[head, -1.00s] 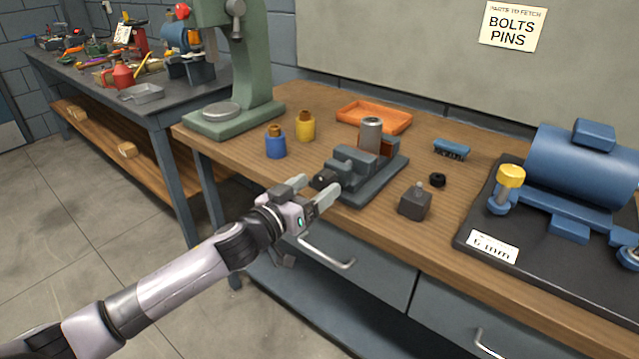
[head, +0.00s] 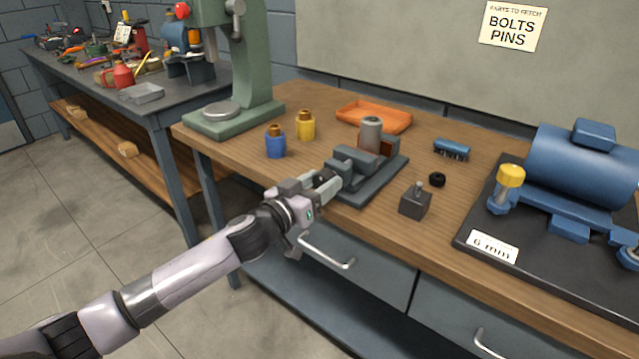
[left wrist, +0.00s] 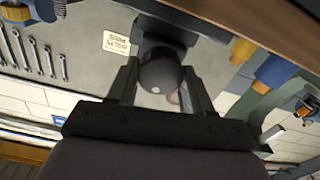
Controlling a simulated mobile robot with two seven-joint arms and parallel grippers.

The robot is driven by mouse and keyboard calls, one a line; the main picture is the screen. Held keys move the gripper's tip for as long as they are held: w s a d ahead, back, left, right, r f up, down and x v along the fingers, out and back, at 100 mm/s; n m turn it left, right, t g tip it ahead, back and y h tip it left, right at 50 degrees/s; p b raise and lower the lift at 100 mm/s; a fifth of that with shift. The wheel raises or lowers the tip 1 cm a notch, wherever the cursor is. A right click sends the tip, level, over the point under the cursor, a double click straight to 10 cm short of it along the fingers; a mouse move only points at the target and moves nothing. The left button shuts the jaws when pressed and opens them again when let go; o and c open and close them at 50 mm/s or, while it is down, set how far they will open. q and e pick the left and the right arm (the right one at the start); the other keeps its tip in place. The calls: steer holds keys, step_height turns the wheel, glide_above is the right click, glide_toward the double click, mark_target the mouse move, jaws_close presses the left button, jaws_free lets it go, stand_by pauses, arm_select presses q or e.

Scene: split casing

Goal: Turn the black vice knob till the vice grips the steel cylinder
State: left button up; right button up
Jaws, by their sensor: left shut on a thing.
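The grey vice (head: 372,185) sits near the front edge of the wooden bench, and the steel cylinder (head: 371,132) stands upright at its jaws. Whether both jaws touch the cylinder cannot be told. The black vice knob (head: 322,178) is at the vice's front end, mostly hidden by my gripper in the head view. My left gripper (head: 318,186) is shut on the knob. In the left wrist view the round knob (left wrist: 160,75) is between the two fingers of my left gripper (left wrist: 160,88). My right gripper is not in view.
A blue bottle (head: 275,143) and a yellow bottle (head: 305,125) stand left of the vice. A dark block (head: 415,203), a black ring (head: 437,180) and a blue motor (head: 585,165) are to the right.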

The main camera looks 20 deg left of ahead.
arm_select(q)
steer(key=shift+m, duration=0.3)
steer(key=m+p, duration=0.1)
steer(key=m, duration=0.2)
steer(key=m+p, duration=0.1)
steer(key=m, duration=0.2)
steer(key=shift+d+m, duration=0.1)
steer(key=shift+m, duration=0.2)
steer(key=m, duration=0.3)
steer(key=shift+m+p, duration=0.3)
steer(key=shift+p, duration=0.05)
steer(key=shift+f+m+p, duration=0.15)
steer(key=shift+m+p, duration=0.15)
steer(key=shift+m, duration=5.1)
steer(key=shift+f+m+p, duration=0.15)
steer(key=shift+m+p, duration=0.15)
steer(key=shift+m, duration=5.1)
